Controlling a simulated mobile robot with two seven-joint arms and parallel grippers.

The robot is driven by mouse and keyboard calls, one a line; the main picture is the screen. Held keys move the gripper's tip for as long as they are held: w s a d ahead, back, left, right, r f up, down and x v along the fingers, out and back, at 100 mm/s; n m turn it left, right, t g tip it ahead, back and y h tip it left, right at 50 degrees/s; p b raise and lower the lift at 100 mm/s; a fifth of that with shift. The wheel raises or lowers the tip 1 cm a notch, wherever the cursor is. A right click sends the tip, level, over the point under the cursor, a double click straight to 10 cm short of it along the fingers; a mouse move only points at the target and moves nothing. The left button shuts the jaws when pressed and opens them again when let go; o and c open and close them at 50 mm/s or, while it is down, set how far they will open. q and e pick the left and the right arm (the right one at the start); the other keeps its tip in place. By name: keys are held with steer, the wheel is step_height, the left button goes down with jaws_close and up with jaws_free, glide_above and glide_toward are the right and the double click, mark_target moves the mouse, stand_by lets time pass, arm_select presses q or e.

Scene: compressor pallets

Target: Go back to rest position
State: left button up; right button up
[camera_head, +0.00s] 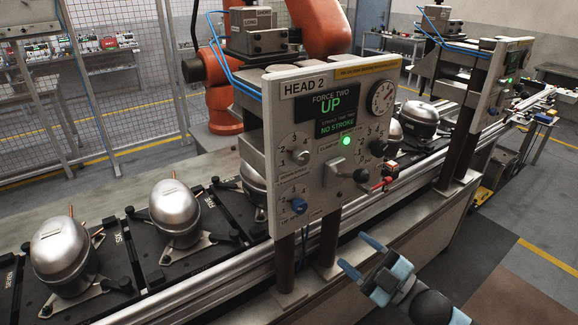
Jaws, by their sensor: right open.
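My right gripper (362,258) is in the lower right of the head view, with blue-tipped fingers spread apart. It is open and nothing shows between its fingers. It is in front of the conveyor's near side, below and to the right of the HEAD 2 panel (318,180), apart from the panel's knobs and lever. My left gripper is not in view.
Silver compressors (175,213) sit on black pallets along the conveyor (230,270). The panel shows "UP", "NO STROKE" and a lit green lamp (346,141). An orange robot arm (318,25) stands behind it. A second panel (505,75) is farther right. Floor at lower right is clear.

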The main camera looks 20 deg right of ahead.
steer(key=s+a+f+m+g+h+p, duration=0.2)
steer(key=s+f+m, duration=0.4)
steer(key=f, duration=0.4)
steer(key=s+a+f+m+g+h+p, duration=0.2)
steer(key=s+f+m+g+h+p, duration=0.2)
steer(key=s+f+m+h, duration=0.3)
step_height(320, 180, down, 4)
steer(key=shift+s+a+r+p, duration=0.1)
steer(key=shift+s+a+p, duration=0.2)
steer(key=shift+s+p, duration=0.45)
steer(key=shift+w, duration=0.2)
